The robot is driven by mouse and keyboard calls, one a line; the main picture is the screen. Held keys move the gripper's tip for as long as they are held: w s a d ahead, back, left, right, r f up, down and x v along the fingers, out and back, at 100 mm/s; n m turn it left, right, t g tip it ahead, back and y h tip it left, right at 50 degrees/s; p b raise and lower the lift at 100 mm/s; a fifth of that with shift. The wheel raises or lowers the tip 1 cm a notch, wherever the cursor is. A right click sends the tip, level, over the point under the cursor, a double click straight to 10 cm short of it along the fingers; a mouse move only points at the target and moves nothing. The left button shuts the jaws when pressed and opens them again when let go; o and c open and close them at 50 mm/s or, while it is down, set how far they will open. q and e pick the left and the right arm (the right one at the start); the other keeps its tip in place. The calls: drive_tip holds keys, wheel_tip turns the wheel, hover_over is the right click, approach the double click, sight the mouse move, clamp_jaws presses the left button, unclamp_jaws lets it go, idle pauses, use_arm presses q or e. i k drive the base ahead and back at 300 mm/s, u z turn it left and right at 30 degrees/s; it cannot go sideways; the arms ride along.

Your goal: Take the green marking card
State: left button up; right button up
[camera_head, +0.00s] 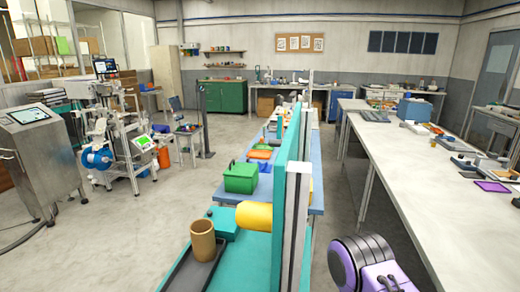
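I cannot make out a green marking card for sure. A small flat green patch (62,45) shows at the far upper left, by the shelves behind the window; it is too small to identify. A green box with a handle (241,178) stands on the central bench, and a green cabinet (226,96) is at the back wall. Neither of my grippers is in view. A purple and dark rounded part at the bottom right looks like part of my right arm.
A teal upright panel (290,160) runs along the central bench, with a yellow cylinder (255,215) and a brown cup (203,240) near me. A long pale table (420,180) is at right. Machines (125,140) stand at left. The grey floor between is clear.

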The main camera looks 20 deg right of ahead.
sight(258, 147)
drive_tip(key=u, duration=0.3)
drive_tip(key=k, duration=0.4)
drive_tip(key=u, duration=1)
drive_tip(key=k, duration=0.95)
drive_tip(key=u, duration=0.55)
drive_tip(key=i, duration=2)
drive_tip(key=z, duration=0.6)
drive_tip(key=i, duration=2.85)
drive_tip(key=z, duration=0.9)
drive_tip(key=i, duration=3)
drive_tip(key=z, duration=1.75)
drive_tip(key=i, duration=1.65)
drive_tip(key=z, duration=1.5)
drive_tip(key=i, duration=1.65)
drive_tip(key=z, duration=0.4)
